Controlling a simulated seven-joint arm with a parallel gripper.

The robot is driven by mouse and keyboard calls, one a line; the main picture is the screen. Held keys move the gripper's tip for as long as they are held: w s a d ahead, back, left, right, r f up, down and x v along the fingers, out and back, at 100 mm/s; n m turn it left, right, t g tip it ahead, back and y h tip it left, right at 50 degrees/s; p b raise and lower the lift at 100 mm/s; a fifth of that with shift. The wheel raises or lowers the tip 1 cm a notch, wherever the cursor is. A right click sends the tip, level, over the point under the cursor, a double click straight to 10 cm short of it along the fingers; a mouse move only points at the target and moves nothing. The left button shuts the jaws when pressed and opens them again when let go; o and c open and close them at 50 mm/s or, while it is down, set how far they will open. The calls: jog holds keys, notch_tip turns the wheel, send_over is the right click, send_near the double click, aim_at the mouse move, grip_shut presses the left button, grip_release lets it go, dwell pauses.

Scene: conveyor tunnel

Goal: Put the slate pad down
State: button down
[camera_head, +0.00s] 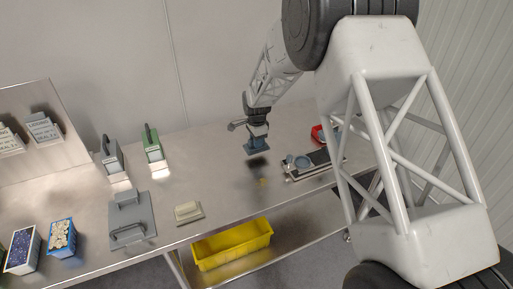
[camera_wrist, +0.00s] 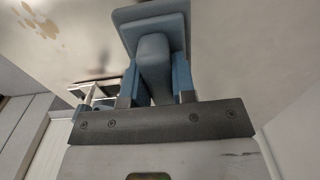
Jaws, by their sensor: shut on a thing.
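My gripper (camera_head: 256,134) is shut on the slate pad (camera_head: 257,146), a blue-grey square plate with a raised grip. In the head view the pad hangs above the steel table, and a dark shadow lies on the table below it. In the wrist view the two blue fingers (camera_wrist: 156,85) close on both sides of the pad's grip, and the pad's plate (camera_wrist: 150,14) shows beyond it. The pad looks apart from the table.
A conveyor (camera_head: 313,165) with a blue-grey round thing on it is right of the pad. A red bin (camera_head: 318,134) stands behind it. A cream block (camera_head: 188,212) and grey plate (camera_head: 147,216) lie left. A yellow crate (camera_head: 232,245) is below.

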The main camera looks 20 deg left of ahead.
jog(key=shift+f, duration=1.75)
jog(key=shift+f, duration=0.15)
jog(key=c, duration=0.9)
grip_release()
jog(key=shift+c, duration=0.2)
notch_tip(320, 180, up, 12)
jog(key=shift+r, duration=0.15)
